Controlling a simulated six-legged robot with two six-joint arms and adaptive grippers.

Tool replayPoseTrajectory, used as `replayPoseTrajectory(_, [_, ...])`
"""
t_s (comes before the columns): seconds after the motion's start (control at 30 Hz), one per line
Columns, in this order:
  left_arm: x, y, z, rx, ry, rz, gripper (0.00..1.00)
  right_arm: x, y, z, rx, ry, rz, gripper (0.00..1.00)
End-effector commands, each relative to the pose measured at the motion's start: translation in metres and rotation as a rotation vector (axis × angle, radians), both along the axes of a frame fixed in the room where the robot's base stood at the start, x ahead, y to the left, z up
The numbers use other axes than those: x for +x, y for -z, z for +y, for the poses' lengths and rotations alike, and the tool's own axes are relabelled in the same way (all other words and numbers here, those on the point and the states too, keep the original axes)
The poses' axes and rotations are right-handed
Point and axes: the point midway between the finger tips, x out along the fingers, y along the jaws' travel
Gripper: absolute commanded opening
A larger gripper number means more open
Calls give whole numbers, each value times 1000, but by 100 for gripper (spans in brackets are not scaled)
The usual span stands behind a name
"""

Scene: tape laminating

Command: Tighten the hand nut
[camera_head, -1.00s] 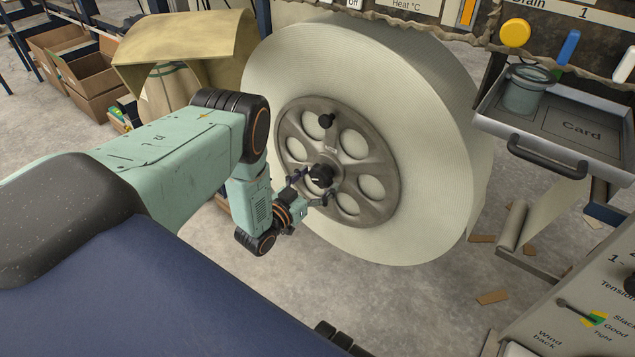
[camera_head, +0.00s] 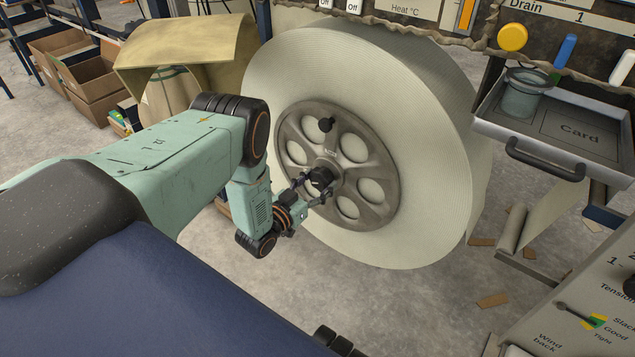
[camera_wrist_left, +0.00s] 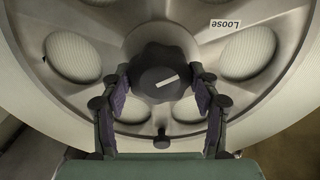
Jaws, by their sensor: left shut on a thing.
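The black hand nut (camera_head: 321,178) sits at the centre of the grey spoked hub (camera_head: 292,140) on the large cream tape roll (camera_head: 440,130). My left gripper (camera_head: 314,186) is shut on the nut from the lower left. In the left wrist view the lobed nut (camera_wrist_left: 163,72) with a white mark on its face lies between the purple-padded fingers of my left gripper (camera_wrist_left: 161,92). A label reading "Loose" (camera_wrist_left: 225,24) is on the hub, right of the nut. My right gripper is out of view.
A tray marked "Card" (camera_head: 548,172) holding a green jar (camera_head: 522,96) stands to the right. A control panel (camera_head: 570,335) is at lower right. Cardboard boxes (camera_head: 85,80) stand at upper left.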

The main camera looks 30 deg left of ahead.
Motion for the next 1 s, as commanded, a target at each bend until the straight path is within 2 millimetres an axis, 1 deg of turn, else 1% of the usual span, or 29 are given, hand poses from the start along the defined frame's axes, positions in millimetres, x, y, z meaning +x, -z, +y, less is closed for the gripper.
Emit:
replayPoseTrajectory(0.17, [0, 0, 0, 27, 1, 0, 30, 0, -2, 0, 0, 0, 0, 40])
replayPoseTrajectory(0.37, [0, -1, -1, 123, 2, -8, 30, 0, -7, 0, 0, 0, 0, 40])
replayPoseTrajectory(0.57, [0, -1, -1, 289, 2, -21, 30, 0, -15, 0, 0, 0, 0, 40])
replayPoseTrajectory(1.0, [0, -1, 0, 707, 1, -54, 30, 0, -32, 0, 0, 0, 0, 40])
